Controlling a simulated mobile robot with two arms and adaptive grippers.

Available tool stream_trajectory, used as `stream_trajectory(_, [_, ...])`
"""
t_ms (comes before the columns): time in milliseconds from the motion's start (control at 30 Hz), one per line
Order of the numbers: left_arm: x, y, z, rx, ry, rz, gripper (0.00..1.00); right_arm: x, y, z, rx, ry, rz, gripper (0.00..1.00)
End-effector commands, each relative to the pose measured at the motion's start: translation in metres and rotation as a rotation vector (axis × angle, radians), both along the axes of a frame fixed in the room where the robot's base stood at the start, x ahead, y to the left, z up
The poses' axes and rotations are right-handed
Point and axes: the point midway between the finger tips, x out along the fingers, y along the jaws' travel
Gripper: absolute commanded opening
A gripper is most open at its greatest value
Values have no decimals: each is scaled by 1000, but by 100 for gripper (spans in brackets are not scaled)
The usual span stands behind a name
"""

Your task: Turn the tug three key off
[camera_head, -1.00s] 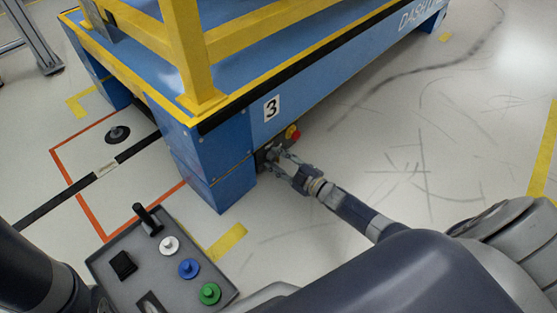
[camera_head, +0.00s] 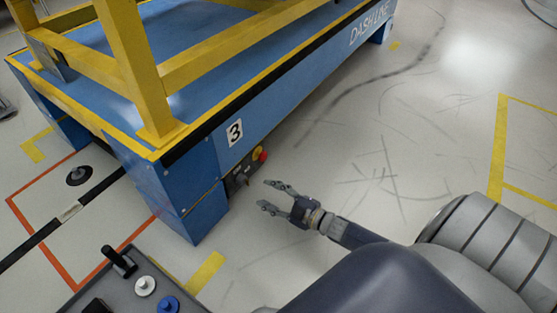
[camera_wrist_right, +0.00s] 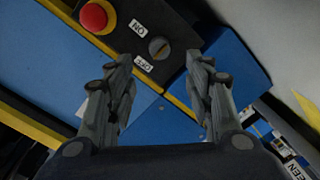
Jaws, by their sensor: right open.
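The tug (camera_head: 168,190) is blue, with a yellow frame on top and a "3" label (camera_head: 235,132) on its side. Its dark key panel (camera_head: 231,186) is low on that side. In the right wrist view, the round key switch (camera_wrist_right: 158,48) sits on the panel between an ON label (camera_wrist_right: 138,28) and an OFF label (camera_wrist_right: 143,63). I cannot tell for sure which label the key points to. My right gripper (camera_head: 264,195) is open and empty, a short way out from the panel. Its fingers (camera_wrist_right: 160,75) spread either side below the switch in the wrist view. My left gripper is out of view.
A red push button (camera_wrist_right: 96,16) is beside the key switch. A grey control box (camera_head: 125,290) with a black lever and coloured knobs stands at the lower left. The floor right of the tug is clear, with yellow lines (camera_head: 500,140). A black floor disc (camera_head: 79,175) is at the left.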

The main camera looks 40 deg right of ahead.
Motion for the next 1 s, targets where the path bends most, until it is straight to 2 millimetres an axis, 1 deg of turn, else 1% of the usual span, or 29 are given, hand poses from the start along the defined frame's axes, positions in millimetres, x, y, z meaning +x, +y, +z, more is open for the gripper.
stream_trajectory(33, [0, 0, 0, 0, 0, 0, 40, -8, -3, 0, 0, 1, 0, 48])
stream_trajectory(100, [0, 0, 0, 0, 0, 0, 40, -16, -5, 1, 1, 0, 0, 48])
stream_trajectory(300, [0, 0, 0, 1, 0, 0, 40, -27, -10, 2, 0, 0, 0, 48])
stream_trajectory(867, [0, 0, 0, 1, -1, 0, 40, -28, -10, 2, 0, -1, -1, 48])
stream_trajectory(967, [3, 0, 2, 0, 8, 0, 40, -27, -3, 11, 14, -11, 7, 48])
stream_trajectory(1000, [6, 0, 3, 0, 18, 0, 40, -26, 4, 20, 29, -24, 15, 48])
